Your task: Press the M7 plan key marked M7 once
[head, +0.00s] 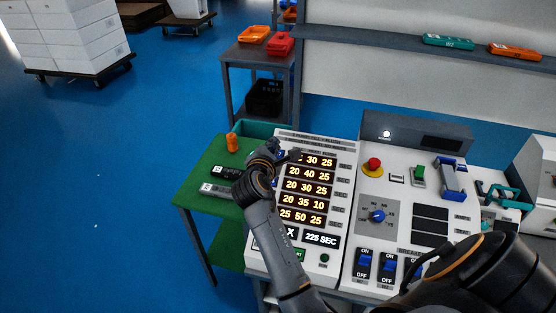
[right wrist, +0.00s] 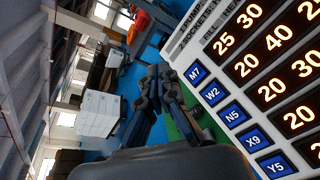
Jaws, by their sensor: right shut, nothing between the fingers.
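The M7 key (right wrist: 195,73) is a blue key with white lettering at the top of a column of blue keys in the right wrist view. W2 (right wrist: 212,93), N5 (right wrist: 232,114), X9 (right wrist: 253,138) and Y5 (right wrist: 275,164) follow it. In the head view my right gripper (head: 293,155) is at the upper left of the panel, by the top display row, and my arm hides most of the key column. In the right wrist view the shut, empty gripper (right wrist: 160,74) is left of M7; contact cannot be told. My left gripper is not in view.
The white panel (head: 320,262) has lit orange number rows. Right of it are a red stop button (head: 374,164), a blue knob (head: 377,215) and breaker switches (head: 365,261). A green table (head: 207,160) at left holds an orange object (head: 232,143) and dark tools.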

